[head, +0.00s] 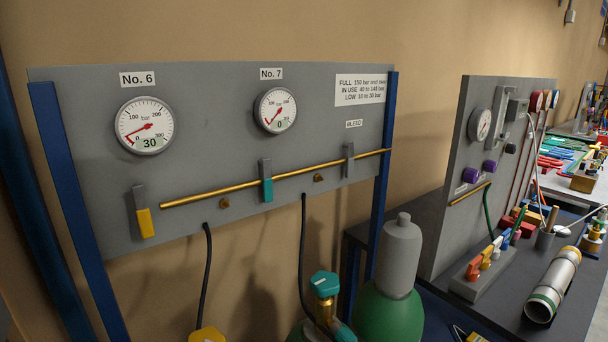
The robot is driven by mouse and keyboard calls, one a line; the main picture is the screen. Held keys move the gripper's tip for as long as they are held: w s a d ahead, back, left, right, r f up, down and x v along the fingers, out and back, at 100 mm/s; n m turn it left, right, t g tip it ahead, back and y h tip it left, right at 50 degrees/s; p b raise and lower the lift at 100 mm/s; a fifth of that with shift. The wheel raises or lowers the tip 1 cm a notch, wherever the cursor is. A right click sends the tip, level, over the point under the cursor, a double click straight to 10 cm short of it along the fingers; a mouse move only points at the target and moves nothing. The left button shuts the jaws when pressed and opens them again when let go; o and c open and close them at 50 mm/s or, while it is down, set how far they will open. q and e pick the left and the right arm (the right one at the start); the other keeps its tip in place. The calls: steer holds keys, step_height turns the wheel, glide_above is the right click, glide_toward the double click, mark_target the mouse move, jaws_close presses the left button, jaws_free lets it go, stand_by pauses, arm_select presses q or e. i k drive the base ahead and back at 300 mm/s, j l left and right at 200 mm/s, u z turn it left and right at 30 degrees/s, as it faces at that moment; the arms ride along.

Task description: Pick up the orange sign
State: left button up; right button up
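No clearly orange sign shows in the head view. Neither of my grippers is in view.
Gauge No. 7 (275,110) is on the same panel. A green cylinder with a grey cap (392,310) and a teal-topped valve (324,284) stand below. On the right, a dark bench (505,318) holds a second panel (452,160), a rolled chart (553,285) and small coloured parts.

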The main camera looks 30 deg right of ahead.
mark_target(472, 272)
steer(key=k+l+z, duration=0.55)
steer(key=l+z, duration=0.3)
steer(key=k+l+z, duration=0.25)
steer(key=l, duration=0.25)
steer(key=l+z, duration=0.3)
steer(key=l, duration=0.1)
